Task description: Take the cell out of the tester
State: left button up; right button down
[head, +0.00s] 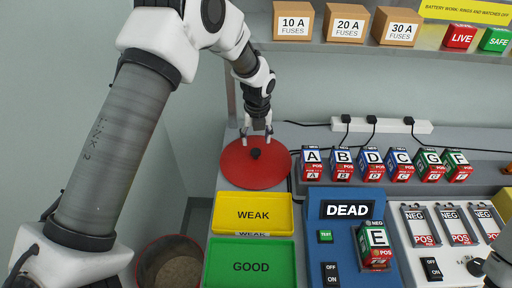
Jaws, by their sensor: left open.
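The tester's display (347,210) reads DEAD. My left gripper (257,132) is open and points down over the far part of the red round disc (256,176), behind its black knob (255,153). It is well away from cell E, up and to the left. Nothing shows between its fingers. My right gripper is not seen; a light grey arm part shows at the right edge.
A row of several lettered cells (370,164) stands behind the tester. A yellow WEAK tray (285,213) and green GOOD tray (287,246) lie left of it. A charger (407,245) with several slots stands right. Fuse boxes (346,24) sit on a shelf above. A bin (168,262) stands lower left.

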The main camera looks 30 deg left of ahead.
aim_at(375, 247)
jog(key=k+l, duration=0.5)
jog(key=k, duration=0.2)
jog(key=k+l, duration=0.45)
jog(key=k, duration=0.2)
